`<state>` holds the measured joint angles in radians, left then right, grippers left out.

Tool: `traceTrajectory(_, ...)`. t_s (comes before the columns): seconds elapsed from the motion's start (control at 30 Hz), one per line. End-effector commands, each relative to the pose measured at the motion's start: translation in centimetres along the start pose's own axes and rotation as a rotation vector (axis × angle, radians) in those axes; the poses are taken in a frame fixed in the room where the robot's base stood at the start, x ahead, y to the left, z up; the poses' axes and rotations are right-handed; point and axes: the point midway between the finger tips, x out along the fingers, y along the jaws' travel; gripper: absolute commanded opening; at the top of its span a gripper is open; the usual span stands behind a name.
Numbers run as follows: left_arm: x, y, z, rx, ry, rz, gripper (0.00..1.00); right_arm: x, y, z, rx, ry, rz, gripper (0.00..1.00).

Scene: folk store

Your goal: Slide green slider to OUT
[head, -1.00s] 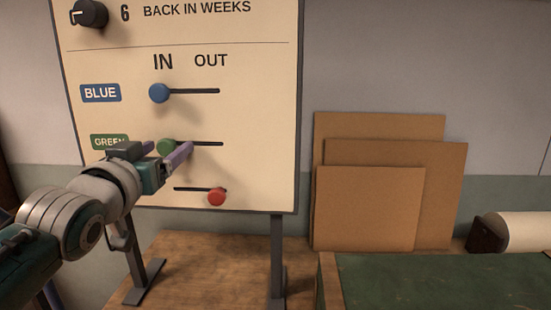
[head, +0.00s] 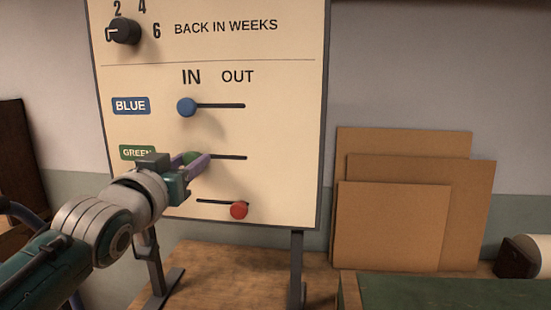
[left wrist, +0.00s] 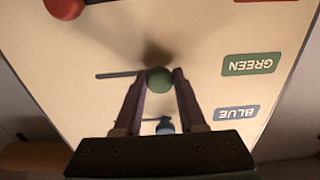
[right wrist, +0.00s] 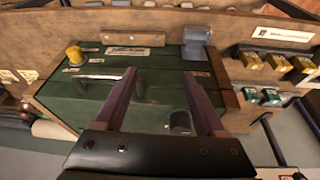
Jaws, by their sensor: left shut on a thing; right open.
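The green slider knob (head: 191,157) sits at the left end of its slot, under the IN heading, on the cream board (head: 280,185). My left gripper (head: 198,161) is shut on it, and the left wrist view shows the green knob (left wrist: 158,80) between the two fingertips. The slot (head: 230,157) runs to the right under OUT. The green label (head: 136,152) is partly hidden behind my gripper. My right gripper (right wrist: 168,88) is open and empty, seen only in the right wrist view above a green-topped bench (right wrist: 150,105).
The blue knob (head: 187,107) is at IN, above the green one. The red knob (head: 239,210) is at OUT, below it. A black dial (head: 124,31) is at the board's top. Cardboard sheets (head: 395,225) lean on the wall at right.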

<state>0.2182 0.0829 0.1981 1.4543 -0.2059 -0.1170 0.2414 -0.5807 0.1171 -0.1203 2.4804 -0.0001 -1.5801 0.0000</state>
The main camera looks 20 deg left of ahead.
Motion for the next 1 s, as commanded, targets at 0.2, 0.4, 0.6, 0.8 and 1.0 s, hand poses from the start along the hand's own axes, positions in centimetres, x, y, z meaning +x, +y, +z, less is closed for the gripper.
traceTrajectory(0.2, 0.0, 0.6, 0.1, -0.002, 0.000, 0.000, 0.17, 0.1, 0.0, 0.0, 0.000, 0.000, 0.000, 0.72)
traceTrajectory(0.4, 0.0, 1.9, 0.1, -0.003, 0.000, 0.000, 0.17, 0.3, 0.0, 0.1, -0.001, 0.001, 0.001, 0.72)
traceTrajectory(0.6, 0.0, 3.0, 0.1, -0.003, -0.001, 0.000, 0.17, 0.4, 0.1, 0.1, -0.002, 0.000, 0.002, 0.72)
traceTrajectory(0.8, 0.0, 4.3, 0.1, -0.004, 0.000, 0.000, 0.17, 0.7, 0.1, 0.2, -0.004, 0.000, 0.004, 0.72)
traceTrajectory(1.0, 0.0, 5.5, 0.1, -0.002, 0.000, 0.001, 0.17, 1.0, 0.1, 0.3, -0.005, 0.000, 0.004, 0.72)
